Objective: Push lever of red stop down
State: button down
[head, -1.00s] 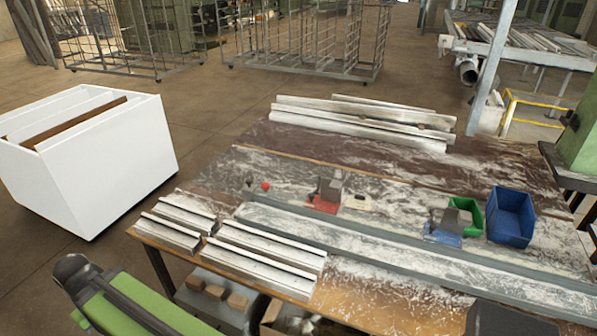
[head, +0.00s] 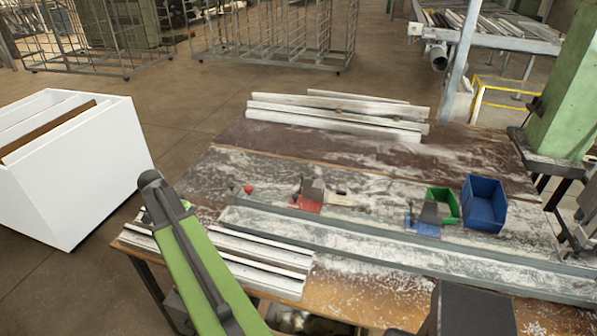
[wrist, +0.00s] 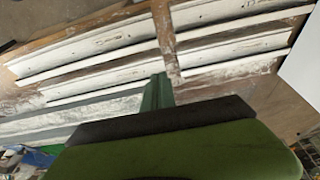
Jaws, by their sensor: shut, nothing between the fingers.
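The red stop (head: 306,203) stands on the bench behind the long grey rail, left of centre in the head view. It has a red base with a grey upright part. Which part is its lever is too small to tell. My gripper (wrist: 157,85) shows shut and empty in the wrist view, over the pale profiles at the bench's left end. In the head view my green arm reaches over these profiles and mostly hides the gripper. It is left of the red stop and apart from it. The red stop cannot be made out in the wrist view.
A blue stop (head: 422,228), a green bin (head: 443,204) and a blue bin (head: 484,204) stand to the right. A red ball knob (head: 248,189) is left of the red stop. Pale profiles (head: 340,117) lie at the back. A white cabinet (head: 100,170) stands left of the bench.

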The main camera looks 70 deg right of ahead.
jog(key=s+d+r+m+g+h+p, duration=0.1)
jog(key=s+d+r+m, duration=0.2)
jog(key=s+d+m, duration=0.4)
jog(key=s+d+r+m+g+h+p, duration=0.1)
jog(key=s+d+r+m, duration=0.3)
jog(key=s+d, duration=1.3)
jog(key=d+m+g+p, duration=0.1)
jog(key=d+m, duration=0.2)
jog(key=d, duration=0.5)
jog(key=shift+s+d+m, duration=0.2)
jog(key=shift+s+m, duration=0.05)
jog(key=shift+m, duration=0.15)
jog(key=b+x, duration=0.8)
jog(key=x, duration=0.2)
jog(key=shift+d, duration=0.2)
jog(key=shift+r, duration=0.1)
